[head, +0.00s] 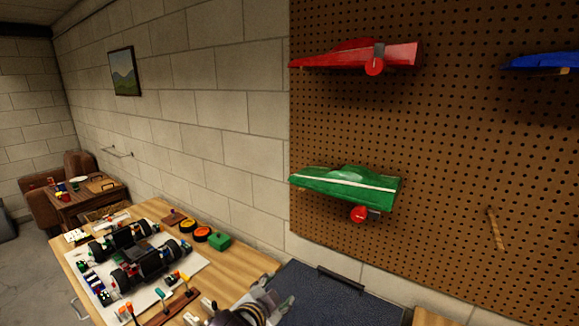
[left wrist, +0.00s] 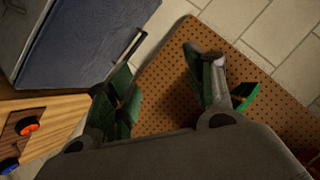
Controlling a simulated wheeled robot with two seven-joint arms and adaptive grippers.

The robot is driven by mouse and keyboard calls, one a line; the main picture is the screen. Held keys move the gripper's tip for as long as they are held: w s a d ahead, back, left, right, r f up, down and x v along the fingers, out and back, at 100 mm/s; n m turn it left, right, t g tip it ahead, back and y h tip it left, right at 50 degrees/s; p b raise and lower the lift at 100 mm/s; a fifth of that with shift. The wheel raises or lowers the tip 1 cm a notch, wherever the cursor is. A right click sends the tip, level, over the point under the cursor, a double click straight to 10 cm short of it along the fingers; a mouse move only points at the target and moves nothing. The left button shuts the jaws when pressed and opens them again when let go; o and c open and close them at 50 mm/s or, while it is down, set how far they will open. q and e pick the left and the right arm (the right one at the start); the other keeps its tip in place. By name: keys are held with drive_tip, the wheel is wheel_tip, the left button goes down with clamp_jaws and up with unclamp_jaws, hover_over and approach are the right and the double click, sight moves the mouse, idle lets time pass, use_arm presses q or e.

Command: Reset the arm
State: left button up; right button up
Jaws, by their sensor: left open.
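My left gripper (head: 274,299) is low in the head view, in front of the dark blue case, partly cut off by the bottom edge. In the left wrist view its two fingers stand wide apart (left wrist: 166,78), with only the pegboard behind the gap. It is open and empty. A strip of green shows beside the right finger there; I cannot tell what it belongs to. My right gripper is not in view.
The pegboard (head: 450,150) carries a red car body (head: 350,56), a green one (head: 345,187) and a blue one (head: 545,61). A dark blue case (head: 325,300) stands beside the workbench (head: 245,262), where a racecar chassis (head: 140,255) lies among tools.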

use_arm(q)
drive_tip(key=s+a+f+n+g+y, duration=0.3)
drive_tip(key=s+a+f+n+g, duration=0.55)
drive_tip(key=s+a+f, duration=1.1)
wheel_tip(320, 180, down, 34)
drive_tip(key=s+f+b, duration=0.1)
drive_tip(key=s+b, duration=0.1)
drive_tip(key=s+a+f+g+b, duration=0.2)
drive_tip(key=s+a+f, duration=0.1)
drive_tip(key=s+f, duration=1.8)
drive_tip(key=shift+s+f+y, duration=0.3)
drive_tip(key=shift+s+f, duration=0.1)
drive_tip(key=shift+s, duration=0.25)
